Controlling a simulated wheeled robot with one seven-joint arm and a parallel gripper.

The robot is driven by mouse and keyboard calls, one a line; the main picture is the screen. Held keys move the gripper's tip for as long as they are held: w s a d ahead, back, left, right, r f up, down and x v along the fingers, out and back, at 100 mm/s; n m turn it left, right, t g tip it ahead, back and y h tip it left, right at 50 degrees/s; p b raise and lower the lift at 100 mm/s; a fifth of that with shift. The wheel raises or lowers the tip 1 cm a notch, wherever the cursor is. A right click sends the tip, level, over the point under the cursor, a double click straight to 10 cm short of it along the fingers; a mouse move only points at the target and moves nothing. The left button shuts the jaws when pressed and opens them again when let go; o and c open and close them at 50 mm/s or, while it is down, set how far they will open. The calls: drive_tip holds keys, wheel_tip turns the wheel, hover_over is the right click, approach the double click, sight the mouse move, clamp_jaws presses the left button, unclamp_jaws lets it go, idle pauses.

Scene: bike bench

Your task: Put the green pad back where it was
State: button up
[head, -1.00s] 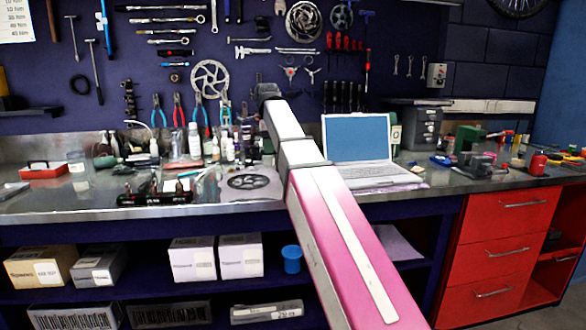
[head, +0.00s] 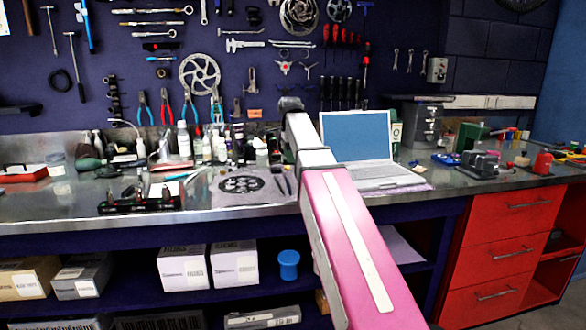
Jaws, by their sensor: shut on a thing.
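I cannot make out the green pad in the head view. My pink and white arm rises across the middle of the picture to a dark joint in front of the tool wall. My gripper does not show, so what it holds is hidden. The arm covers part of the bench (head: 232,222) just left of the laptop. A green block-like item (head: 469,136) stands right of the laptop, but it does not look like a pad.
A grey mat (head: 222,199) with a dark chainring (head: 241,184) lies left of the arm. The open laptop (head: 357,140) stands right of it. Bottles and small tools crowd the bench's back left. Red drawers (head: 510,240) are at the right.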

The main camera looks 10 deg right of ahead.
sight(293, 175)
drive_tip(key=shift+d+f, duration=0.3)
drive_tip(key=shift+d, duration=0.25)
drive_tip(key=shift+f, duration=2)
drive_tip(key=shift+f, duration=0.15)
drive_tip(key=o, duration=0.9)
wheel_tip(293, 175, up, 12)
drive_tip(key=shift+r, duration=0.2)
